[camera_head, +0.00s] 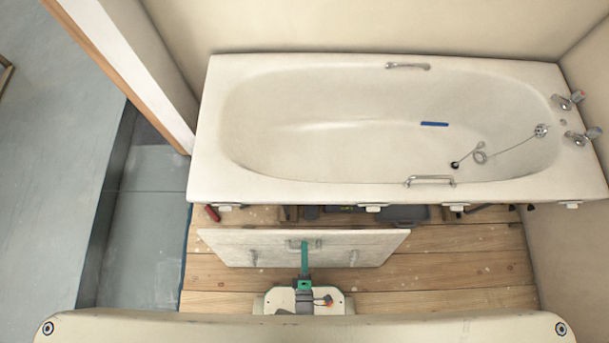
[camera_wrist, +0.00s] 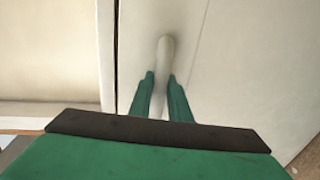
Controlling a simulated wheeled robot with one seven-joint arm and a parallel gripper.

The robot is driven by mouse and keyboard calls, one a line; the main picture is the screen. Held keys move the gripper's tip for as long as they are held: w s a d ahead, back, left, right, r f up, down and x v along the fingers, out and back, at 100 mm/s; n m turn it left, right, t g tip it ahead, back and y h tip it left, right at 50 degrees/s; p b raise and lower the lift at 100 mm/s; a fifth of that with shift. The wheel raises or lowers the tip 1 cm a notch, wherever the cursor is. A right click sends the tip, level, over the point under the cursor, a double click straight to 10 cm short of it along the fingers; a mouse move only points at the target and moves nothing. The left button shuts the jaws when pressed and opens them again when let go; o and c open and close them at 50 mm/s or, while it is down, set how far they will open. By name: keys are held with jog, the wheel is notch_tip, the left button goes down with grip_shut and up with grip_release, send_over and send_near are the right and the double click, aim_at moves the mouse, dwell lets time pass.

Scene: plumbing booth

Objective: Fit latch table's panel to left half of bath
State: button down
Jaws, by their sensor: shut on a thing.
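The white bath (camera_head: 300,186) stands along the back wall, and its front below the rim is open. A pale, flat panel (camera_head: 382,245) is in front of the left and middle part of the bath, with a strip of floor visible between them. My gripper (camera_head: 304,246) is shut on the handle in the middle of the panel. In the wrist view, the green fingers (camera_wrist: 161,78) close around this pale handle (camera_wrist: 166,48), with the panel's face (camera_wrist: 215,60) behind. The panel's far side is hidden.
White tabs (camera_head: 375,208) sit under the bath's front rim. A red item (camera_head: 212,213) and dark items (camera_head: 405,213) lie beneath the rim. Wooden floor (camera_head: 460,265) is clear at right. A wall end with wooden trim (camera_head: 150,100) stands at left.

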jog(key=w, duration=1.2)
jog(key=shift+w+f, duration=0.2)
jog(key=shift+f, duration=0.15)
dwell(0.9)
dwell(0.3)
jog(key=shift+w+d+f, duration=0.1)
jog(key=shift+w+f, duration=0.05)
jog(key=shift+w, duration=0.3)
dwell(0.9)
jog(key=c, duration=1.6)
grip_release()
jog(key=shift+o, duration=0.2)
jog(key=shift+s, duration=0.15)
jog(key=s, duration=0.3)
jog(key=s+r, duration=0.1)
jog(key=s, duration=0.6)
jog(key=shift+s+r, duration=0.4)
